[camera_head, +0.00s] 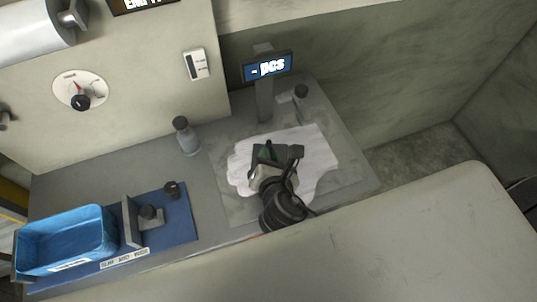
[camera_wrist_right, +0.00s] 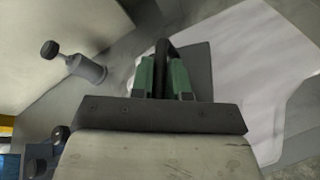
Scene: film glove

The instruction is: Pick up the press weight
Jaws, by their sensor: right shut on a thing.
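The press weight, a dark grey plate (camera_wrist_right: 200,62) with a black arched handle (camera_wrist_right: 162,52), shows in the right wrist view over the white film glove (camera_wrist_right: 254,65). My right gripper (camera_wrist_right: 162,80) has its green-padded fingers shut on the handle, one on each side. In the head view my right gripper (camera_head: 266,156) is over the white film glove (camera_head: 312,150), and it hides much of the weight. I cannot tell whether the plate touches the film. My left gripper is not in view.
A grey bottle (camera_head: 187,138) stands left of the film. A display post (camera_head: 266,68) and a smaller dark-topped bottle (camera_head: 302,98) stand behind it. A blue bin (camera_head: 66,240) and a blue mat (camera_head: 178,232) with a small metal stand (camera_head: 143,220) lie at the left.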

